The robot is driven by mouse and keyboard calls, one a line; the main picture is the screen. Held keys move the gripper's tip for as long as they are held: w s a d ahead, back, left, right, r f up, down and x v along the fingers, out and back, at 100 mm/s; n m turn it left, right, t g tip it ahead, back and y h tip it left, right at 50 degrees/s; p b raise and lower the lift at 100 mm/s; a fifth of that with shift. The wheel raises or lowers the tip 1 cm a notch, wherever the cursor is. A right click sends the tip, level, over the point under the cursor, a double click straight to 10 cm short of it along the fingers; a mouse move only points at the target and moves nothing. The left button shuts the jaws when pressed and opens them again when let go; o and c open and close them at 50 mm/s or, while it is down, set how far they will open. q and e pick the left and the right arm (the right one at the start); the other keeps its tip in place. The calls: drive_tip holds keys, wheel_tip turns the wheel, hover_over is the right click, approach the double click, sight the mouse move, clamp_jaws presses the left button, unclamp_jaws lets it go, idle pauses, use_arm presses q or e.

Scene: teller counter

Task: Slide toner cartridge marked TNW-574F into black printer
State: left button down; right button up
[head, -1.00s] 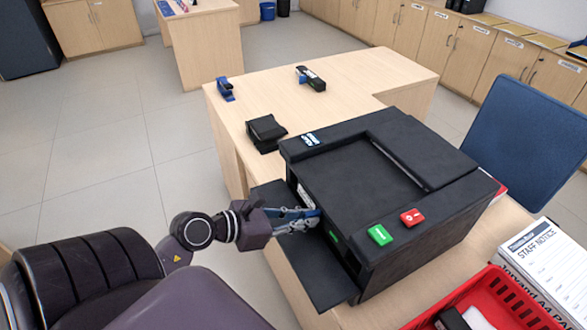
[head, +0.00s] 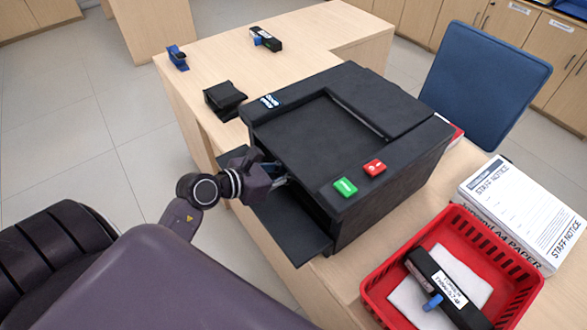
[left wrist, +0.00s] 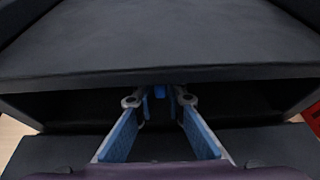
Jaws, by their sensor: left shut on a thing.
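The black printer (head: 350,150) stands on the counter with its front flap (head: 300,232) folded down. My left gripper (head: 284,182) reaches over the flap into the front opening. In the left wrist view, its blue-padded fingers (left wrist: 160,100) are shut on a small blue tab (left wrist: 160,91) inside the dark slot. The tab looks like a toner cartridge's; its body and marking are hidden. A black toner cartridge (head: 440,280) with a blue tab and a white label lies in the red basket; I cannot read its label surely. My right gripper is not in view.
The red basket (head: 374,290) sits right of the printer, beside a stack of staff notices (head: 535,205). A green button (head: 345,187) and a red one (head: 374,167) are on the printer. A black item (head: 224,98), a blue stapler-like item (head: 177,57) and a labelled black item (head: 266,39) lie behind.

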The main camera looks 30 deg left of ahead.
use_arm(q)
drive_tip(key=shift+r, duration=0.1)
idle(0.3)
drive_tip(key=c, duration=1.9)
unclamp_jaws()
drive_tip(key=shift+c, duration=0.2)
drive_tip(key=shift+o, duration=0.3)
drive_tip(key=v, duration=1)
drive_tip(key=shift+s+a, duration=0.1)
drive_tip(key=shift+s, duration=0.15)
drive_tip(key=shift+v, duration=0.8)
drive_tip(key=shift+w, duration=0.1)
